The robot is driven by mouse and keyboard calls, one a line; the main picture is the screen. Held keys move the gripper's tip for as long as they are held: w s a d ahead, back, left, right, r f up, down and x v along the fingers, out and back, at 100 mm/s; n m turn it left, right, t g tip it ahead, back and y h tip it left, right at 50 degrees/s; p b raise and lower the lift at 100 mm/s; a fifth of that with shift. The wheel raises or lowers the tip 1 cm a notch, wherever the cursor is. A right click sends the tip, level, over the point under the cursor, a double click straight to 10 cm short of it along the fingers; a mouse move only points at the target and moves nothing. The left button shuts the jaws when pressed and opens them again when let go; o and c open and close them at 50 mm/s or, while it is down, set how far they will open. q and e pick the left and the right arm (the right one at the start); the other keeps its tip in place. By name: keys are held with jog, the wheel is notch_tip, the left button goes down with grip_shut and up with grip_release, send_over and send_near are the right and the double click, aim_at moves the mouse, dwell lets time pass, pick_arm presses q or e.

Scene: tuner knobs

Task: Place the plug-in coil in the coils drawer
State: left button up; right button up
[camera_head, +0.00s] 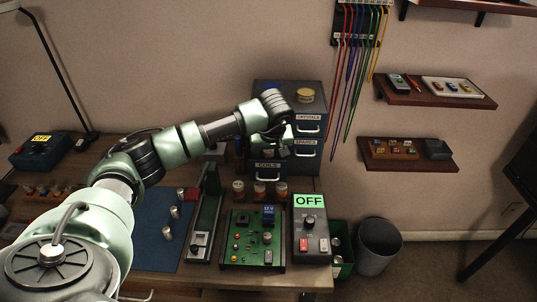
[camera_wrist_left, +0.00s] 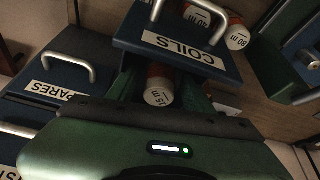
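The plug-in coil (camera_wrist_left: 158,88), brown with a white end marked 15 m, is between the fingers of my left gripper (camera_wrist_left: 160,88). The fingers appear shut on it, though their tips are hidden. In the head view my left gripper (camera_head: 277,143) is over the pulled-out coils drawer (camera_head: 267,168), at the cabinet's lower left. In the left wrist view the drawer's blue front, labelled COILS (camera_wrist_left: 180,50), appears upside down just beyond the coil. The coil's far end and the drawer's inside are hidden. My right gripper is not in view.
Above are the spares drawer (camera_head: 305,143) and the crystals drawer (camera_head: 308,117). Three coils (camera_head: 259,188) stand on the bench before the coils drawer. A circuit board (camera_head: 243,246) and a grey box reading OFF (camera_head: 311,225) are nearer. Cables (camera_head: 352,80) hang at the right.

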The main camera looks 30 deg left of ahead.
pick_arm(q)
jog(key=shift+r, duration=0.2)
jog(key=shift+d+r, duration=0.15)
jog(key=shift+r, duration=0.15)
jog(key=b+v, duration=0.1)
jog(key=v, duration=1)
jog(key=shift+r, duration=0.1)
dwell(0.4)
